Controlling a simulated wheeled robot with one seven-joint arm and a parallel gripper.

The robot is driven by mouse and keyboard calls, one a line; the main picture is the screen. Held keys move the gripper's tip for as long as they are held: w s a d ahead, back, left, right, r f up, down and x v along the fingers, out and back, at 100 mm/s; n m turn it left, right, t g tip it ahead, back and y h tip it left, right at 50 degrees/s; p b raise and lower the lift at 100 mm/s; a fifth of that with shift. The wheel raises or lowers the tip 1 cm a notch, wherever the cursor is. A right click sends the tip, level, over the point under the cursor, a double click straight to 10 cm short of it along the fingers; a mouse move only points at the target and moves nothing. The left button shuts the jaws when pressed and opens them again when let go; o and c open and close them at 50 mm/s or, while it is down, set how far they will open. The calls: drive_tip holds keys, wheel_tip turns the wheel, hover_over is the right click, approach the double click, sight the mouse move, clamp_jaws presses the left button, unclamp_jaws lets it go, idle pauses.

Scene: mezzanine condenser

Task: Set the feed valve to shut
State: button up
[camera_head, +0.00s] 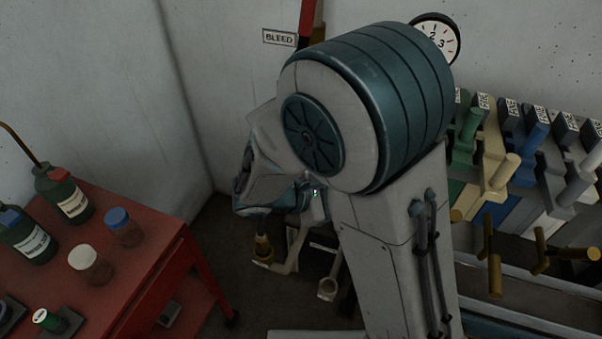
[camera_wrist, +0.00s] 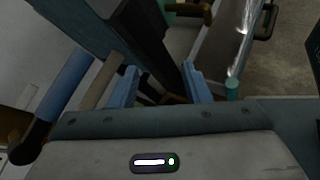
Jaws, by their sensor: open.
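I cannot tell which part is the feed valve; no label reading FEED is legible. In the head view a BLEED label (camera_head: 279,38) is on the back wall beside a red bar (camera_head: 309,22). Below my arm are a cream lever (camera_head: 287,264) and a brass-coloured fitting (camera_head: 263,247), partly hidden by the arm. In the wrist view my gripper (camera_wrist: 160,88) has its two blue fingers apart, with a dark bar behind the gap. Nothing is clearly held between them. The fingers are not clearly visible in the head view.
A red cart (camera_head: 150,262) at left carries dark bottles (camera_head: 70,198) and small jars (camera_head: 92,266). A rack of coloured levers (camera_head: 495,165) stands at right, with brass T-handles (camera_head: 490,256) below. A round gauge (camera_head: 437,40) is on the wall.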

drive_tip(key=w+a+f+n+t+y+b, duration=0.1)
drive_tip(key=a+f+n+t+y, duration=0.1)
drive_tip(key=a+f+n+t, duration=0.45)
drive_tip(key=w+a+f+n+t+y+b, duration=0.15)
drive_tip(key=a+n+t, duration=0.3)
drive_tip(key=a, duration=0.55)
drive_tip(key=shift+n+h, duration=0.25)
drive_tip(key=shift+n, duration=0.15)
drive_tip(key=p+x, duration=0.3)
drive_tip(key=x, duration=1.1)
drive_tip(key=shift+d+p, duration=0.2)
drive_tip(key=shift+p, duration=0.2)
clamp_jaws()
